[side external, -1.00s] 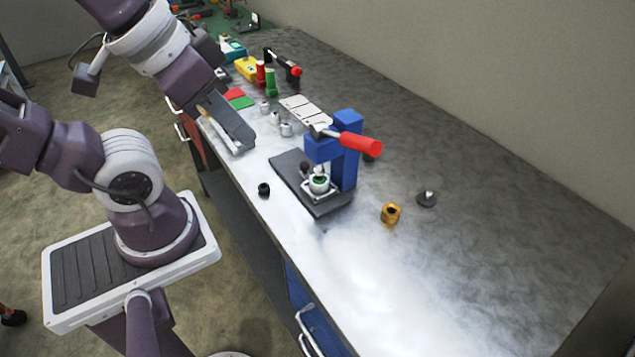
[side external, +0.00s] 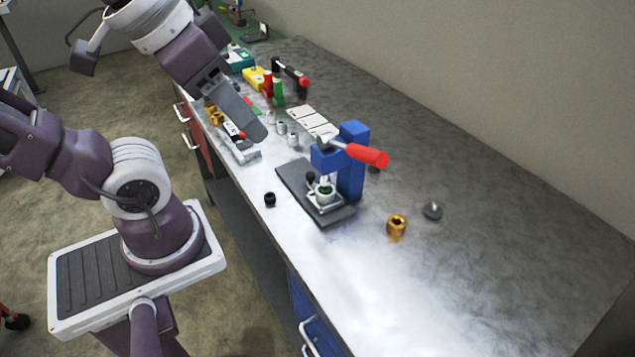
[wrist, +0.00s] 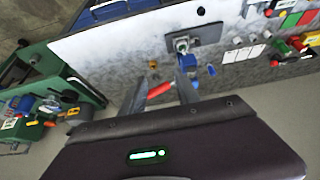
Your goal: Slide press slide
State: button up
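A small press with a blue frame (side external: 353,170) and a red lever handle (side external: 368,155) stands on a dark base plate (side external: 293,178) on the workbench. A light slide with a round cup (side external: 325,193), green inside, sits under the press head. The blue frame (wrist: 189,63) and red handle (wrist: 160,89) also show in the wrist view. My gripper (side external: 260,134) hangs above the bench, left of and apart from the press. In the wrist view my gripper (wrist: 162,72) has its fingers spread and empty; the red handle appears between them, farther off.
A black knob (side external: 270,199) lies left of the base plate. A brass fitting (side external: 396,226) and a grey disc (side external: 432,211) stand to the right. Small metal parts (side external: 292,140), white tiles (side external: 311,119) and coloured items (side external: 255,77) lie behind. The front right bench is clear.

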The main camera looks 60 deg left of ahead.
jog(key=w+a+r+n+g, duration=0.1)
jog(key=w+r+n, duration=0.1)
jog(key=w+r, duration=0.15)
jog(key=n+g+h, duration=0.3)
jog(key=n+g, duration=0.4)
jog(key=n, duration=0.2)
send_over(310, 174)
jog(key=w+a, duration=0.2)
jog(key=f, duration=0.1)
jog(key=shift+h, duration=0.4)
jog(key=f, duration=1)
jog(key=s+d+f, duration=0.1)
jog(key=f, duration=1.9)
jog(key=shift+s+d+f, duration=0.35)
grip_shut()
